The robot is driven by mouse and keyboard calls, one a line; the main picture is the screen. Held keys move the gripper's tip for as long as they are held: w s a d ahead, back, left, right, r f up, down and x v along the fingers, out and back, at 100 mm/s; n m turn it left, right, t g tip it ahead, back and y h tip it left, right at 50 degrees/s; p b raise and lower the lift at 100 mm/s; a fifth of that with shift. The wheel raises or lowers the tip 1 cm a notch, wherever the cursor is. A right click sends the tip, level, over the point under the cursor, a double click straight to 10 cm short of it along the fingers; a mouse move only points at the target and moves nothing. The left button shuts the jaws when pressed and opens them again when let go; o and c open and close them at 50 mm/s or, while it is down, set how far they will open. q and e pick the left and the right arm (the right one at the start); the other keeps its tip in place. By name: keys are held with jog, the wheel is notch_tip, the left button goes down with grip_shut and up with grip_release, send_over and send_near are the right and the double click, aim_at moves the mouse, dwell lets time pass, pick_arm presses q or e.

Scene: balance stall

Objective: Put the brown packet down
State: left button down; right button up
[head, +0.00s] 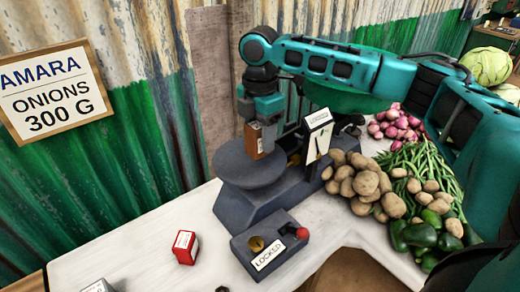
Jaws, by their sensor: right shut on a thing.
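My right gripper (262,122) is shut on the brown packet (252,141). The scale's white dial (318,133) with a dark needle stands to the right of the packet. My left gripper is not in view.
A red packet (185,247) stands on the white counter (140,240). A grey box (270,247) with a "LOCKED" label, brass knob and red ball is before the scale. Potatoes (362,180) and green peppers (420,234) crowd the right. A sign (50,92) reads "AMARA ONIONS 300 G".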

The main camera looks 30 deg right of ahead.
aim_at(260, 124)
jog(key=shift+f, duration=2.3)
jog(key=shift+f, duration=0.15)
jog(key=o, duration=1.1)
jog(key=shift+c, duration=0.2)
notch_tip(260, 124, up, 12)
jog(key=shift+r, duration=0.2)
